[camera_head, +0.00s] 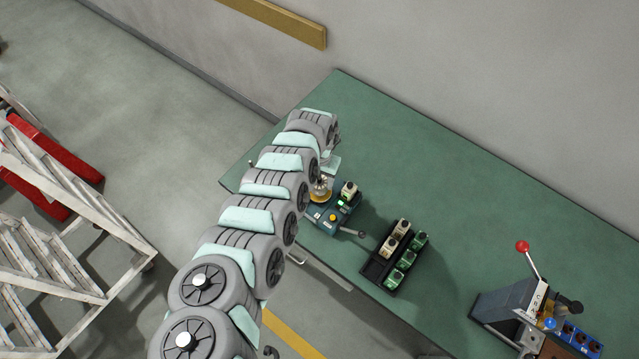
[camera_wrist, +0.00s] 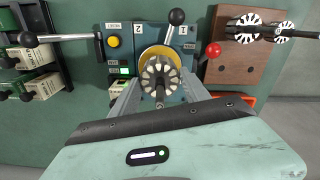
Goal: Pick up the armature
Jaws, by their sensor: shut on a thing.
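The armature (camera_wrist: 160,76), a dark core with pale slots around its rim, is in the middle of the wrist view. It is over the brass-coloured ring (camera_wrist: 153,51) of the blue winding machine (camera_wrist: 127,52). My gripper (camera_wrist: 160,88) is shut on it, with one grey finger on each side. Whether the armature still touches the machine cannot be told. In the head view the machine (camera_head: 325,219) stands at the table's near edge, and my arm hides most of the gripper and the armature.
A wooden rack (camera_wrist: 238,75) with other armatures is at right. A black tray (camera_head: 377,266) of boxes and a red-knobbed press (camera_head: 505,300) stand on the green table (camera_head: 450,190).

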